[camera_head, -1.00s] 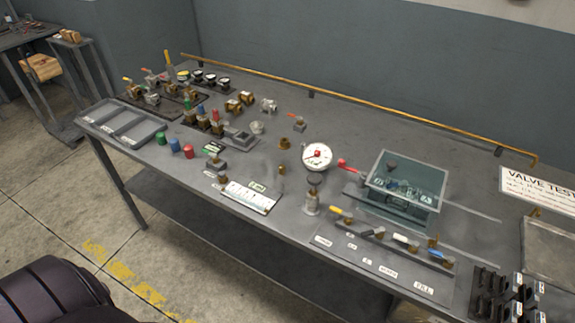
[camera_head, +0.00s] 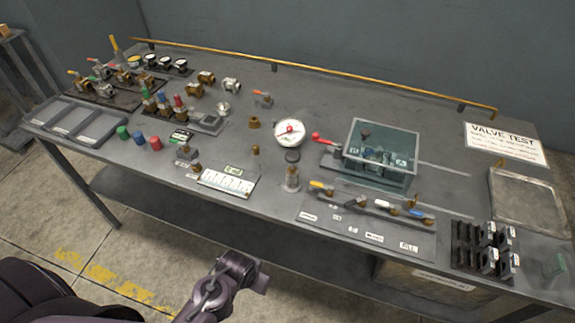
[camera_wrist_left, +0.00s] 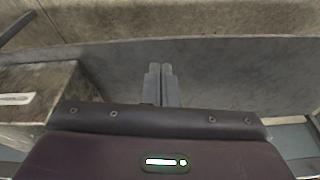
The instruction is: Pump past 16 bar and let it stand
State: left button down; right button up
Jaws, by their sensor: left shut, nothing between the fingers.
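The pressure gauge (camera_head: 289,132) has a round white dial with red at its middle; its reading is too small to tell. To its right a red-handled lever (camera_head: 325,139) sticks out beside a clear-walled tank (camera_head: 382,151) with fittings inside. My left gripper is shut and empty in the left wrist view (camera_wrist_left: 160,70), away from these objects. In the head view only a purple arm part of mine shows at the bottom. My right gripper is out of view.
The grey bench (camera_head: 95,158) carries valves, coloured caps, a compartment tray (camera_head: 75,122) and a white chart (camera_head: 228,182). A brass rail (camera_head: 330,82) runs along the back. A VALVE TEST sign (camera_head: 505,143), an empty tray (camera_head: 528,201) and black racks (camera_head: 484,248) are at right.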

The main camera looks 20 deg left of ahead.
pick_arm(q)
jog(key=w+r+t, duration=0.4)
jog(key=r, duration=0.6)
jog(key=w+r+n+t, duration=0.1)
jog(key=w+r+t, duration=0.3)
jog(key=r, duration=0.6)
jog(key=w+r+t, duration=0.4)
jog(key=w+r, duration=0.2)
jog(key=r, duration=0.3)
jog(key=shift+d+r+n+p, duration=0.3)
jog(key=shift+d+r, duration=0.1)
jog(key=shift+d, duration=0.05)
jog(key=shift+w, duration=0.15)
jog(key=p, duration=0.3)
send_over(292, 158)
jog(key=s, duration=0.2)
notch_tip(292, 158, down, 2)
jog(key=f, duration=0.2)
jog(key=f+p, duration=0.1)
jog(key=f, duration=0.1)
jog(key=shift+w+a+f+p, duration=0.15)
jog(key=shift+a+f+p, duration=0.05)
jog(key=shift+f+p, duration=0.1)
